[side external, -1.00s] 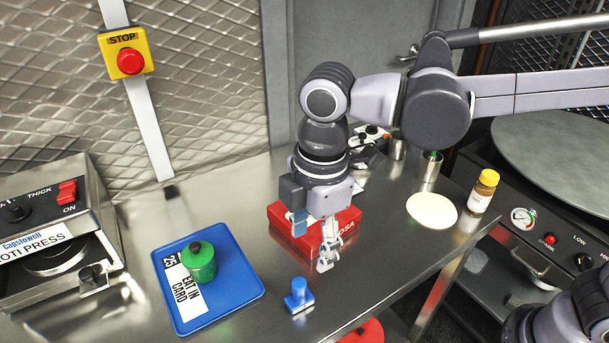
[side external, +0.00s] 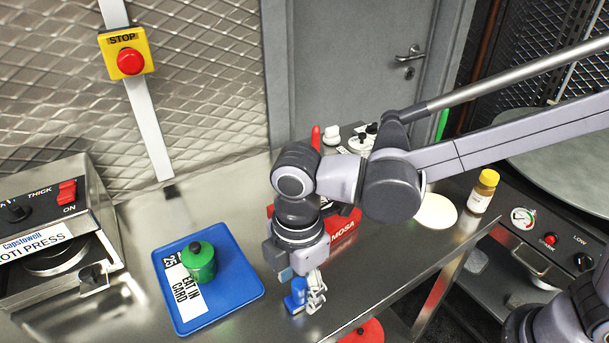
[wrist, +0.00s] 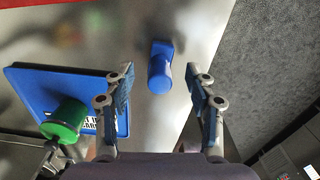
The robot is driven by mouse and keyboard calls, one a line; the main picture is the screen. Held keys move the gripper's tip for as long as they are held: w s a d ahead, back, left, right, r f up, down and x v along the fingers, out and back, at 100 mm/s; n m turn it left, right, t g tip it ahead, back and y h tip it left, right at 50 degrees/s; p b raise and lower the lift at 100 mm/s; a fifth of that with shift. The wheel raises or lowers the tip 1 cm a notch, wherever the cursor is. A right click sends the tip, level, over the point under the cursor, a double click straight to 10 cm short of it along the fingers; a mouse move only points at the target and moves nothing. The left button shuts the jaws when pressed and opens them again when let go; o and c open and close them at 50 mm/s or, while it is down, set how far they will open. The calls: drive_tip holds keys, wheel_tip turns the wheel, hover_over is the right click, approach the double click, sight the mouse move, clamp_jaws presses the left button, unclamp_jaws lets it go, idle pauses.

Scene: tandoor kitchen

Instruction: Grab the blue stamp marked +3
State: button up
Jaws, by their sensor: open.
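The blue stamp (side external: 296,293) stands upright on the steel counter, right of the blue tray. No +3 mark is readable on it. My gripper (side external: 303,289) is low over the counter at the stamp in the side view, with one finger seen just right of it. In the wrist view the blue stamp (wrist: 160,68) lies ahead of the gap between the fingertips of my open gripper (wrist: 164,72). The fingers stand to either side with space around the stamp, and nothing is held.
A blue tray (side external: 238,273) holds a green canister (side external: 200,262) and an "EAT IN CARD" card (side external: 186,301). A red box (side external: 345,228) marked "MOSA" sits behind my gripper. A red round object (side external: 365,331) shows by the counter's front edge. A yellow-capped jar (side external: 483,192) stands right.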

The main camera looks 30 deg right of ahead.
drive_tip(key=shift+f, duration=1.4)
clamp_jaws()
drive_tip(key=shift+r, duration=0.15)
